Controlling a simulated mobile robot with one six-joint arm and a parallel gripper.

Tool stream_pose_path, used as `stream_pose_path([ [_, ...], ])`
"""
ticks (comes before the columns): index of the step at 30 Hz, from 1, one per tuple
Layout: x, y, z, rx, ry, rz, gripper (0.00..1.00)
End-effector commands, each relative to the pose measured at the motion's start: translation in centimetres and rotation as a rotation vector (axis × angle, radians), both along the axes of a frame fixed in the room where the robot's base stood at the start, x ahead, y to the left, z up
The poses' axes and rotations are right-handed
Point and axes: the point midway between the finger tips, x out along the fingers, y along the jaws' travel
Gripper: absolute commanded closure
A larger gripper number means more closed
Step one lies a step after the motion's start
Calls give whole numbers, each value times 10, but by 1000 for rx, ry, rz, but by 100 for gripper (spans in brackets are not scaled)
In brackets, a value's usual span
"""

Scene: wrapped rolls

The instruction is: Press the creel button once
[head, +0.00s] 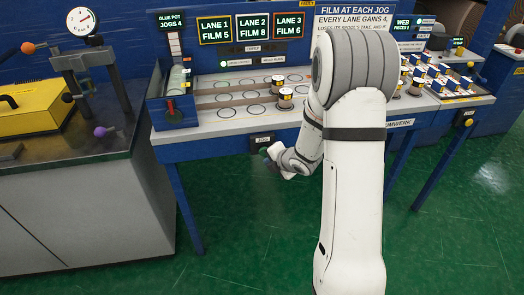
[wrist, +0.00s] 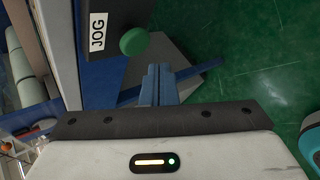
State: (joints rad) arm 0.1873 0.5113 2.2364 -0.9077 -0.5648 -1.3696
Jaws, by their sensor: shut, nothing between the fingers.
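No button that I can read as the creel button shows. In the wrist view, a round green button (wrist: 133,41) sticks out beside a label reading JOG (wrist: 97,31). My gripper (wrist: 158,72) is shut and empty, its blue fingers just below and right of that green button, with no contact that I can make out. In the head view, my gripper (head: 268,155) is at the table's front edge, under the JOG label (head: 263,139). A yellow button (head: 468,122) is on the front of the right-hand table section; its label is too small to read.
A table (head: 225,134) holds lanes of printed circles and a few wrapped rolls (head: 285,97). Signs reading LANE 1, 2 and 3 stand behind it. A glue pot station (head: 172,112) is at its left end. A grey cabinet (head: 75,200) stands left. Green floor is clear in front.

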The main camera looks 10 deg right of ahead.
Motion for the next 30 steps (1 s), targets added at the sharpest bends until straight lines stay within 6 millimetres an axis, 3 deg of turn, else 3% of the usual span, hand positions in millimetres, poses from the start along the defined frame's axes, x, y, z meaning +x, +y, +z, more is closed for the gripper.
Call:
stream_pose_path([
  [7, 14, 0, -1, 0, 1, -1, 100],
  [30, 14, -1, 0, -1, 0, -2, 100],
])
